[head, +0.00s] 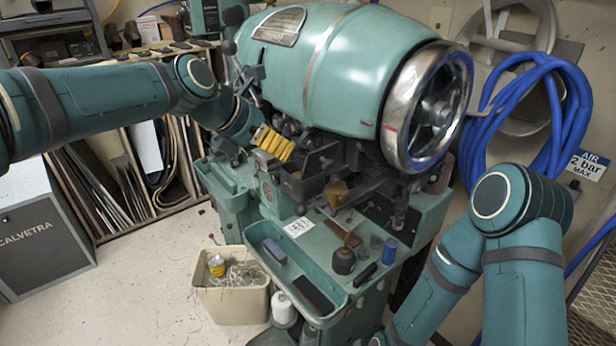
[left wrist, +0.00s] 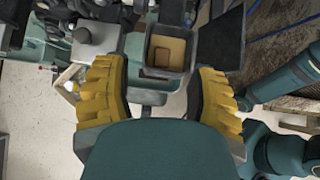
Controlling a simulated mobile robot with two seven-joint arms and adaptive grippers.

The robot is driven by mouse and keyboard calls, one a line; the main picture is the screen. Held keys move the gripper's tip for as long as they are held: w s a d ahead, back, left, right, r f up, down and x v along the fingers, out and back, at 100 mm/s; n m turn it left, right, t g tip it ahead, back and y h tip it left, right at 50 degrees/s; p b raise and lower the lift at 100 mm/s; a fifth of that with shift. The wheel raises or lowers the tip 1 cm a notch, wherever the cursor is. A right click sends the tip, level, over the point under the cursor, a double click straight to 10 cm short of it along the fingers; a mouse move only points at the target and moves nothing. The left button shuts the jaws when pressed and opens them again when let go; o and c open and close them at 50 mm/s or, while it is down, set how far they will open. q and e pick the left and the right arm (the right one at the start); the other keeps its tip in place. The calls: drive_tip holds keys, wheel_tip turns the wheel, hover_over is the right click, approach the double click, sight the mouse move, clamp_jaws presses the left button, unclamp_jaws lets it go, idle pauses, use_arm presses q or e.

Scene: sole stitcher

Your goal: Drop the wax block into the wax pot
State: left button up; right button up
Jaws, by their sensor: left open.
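My left gripper (head: 273,143) is open beside the stitching machine's lower head, and its ridged yellow fingers stand wide apart in the left wrist view (left wrist: 160,95). Nothing is held between them. A dark square-rimmed pot, which looks like the wax pot (left wrist: 185,52), lies just beyond the fingertips. Amber material (left wrist: 167,47) shows inside it; I cannot tell whether that is the wax block or wax filling. In the head view a dark box (head: 298,187) sits below the gripper, its inside hidden. My right arm enters at the lower right; its gripper is out of view.
A green tray (head: 258,233) on the machine holds a blue-grey block (head: 274,250) and a dark block (head: 314,296). An amber lump (head: 337,192) sits among the mechanism. A beige bin (head: 230,304) stands on the floor. The large handwheel (head: 432,108) bounds the right side.

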use_arm(q)
drive_tip(key=v, duration=0.5)
wheel_tip(320, 180, down, 32)
drive_tip(key=s+a+m+g+y, duration=0.2)
drive_tip(key=m, duration=0.9)
drive_tip(key=s+a+f+m+g+y, duration=0.1)
drive_tip(key=s+f+m, duration=1.1)
drive_tip(key=s+f, duration=0.6)
drive_tip(key=shift+s+f+m+g, duration=0.3)
drive_tip(key=shift+s+f+g, duration=0.1)
drive_tip(key=shift+s, duration=0.25)
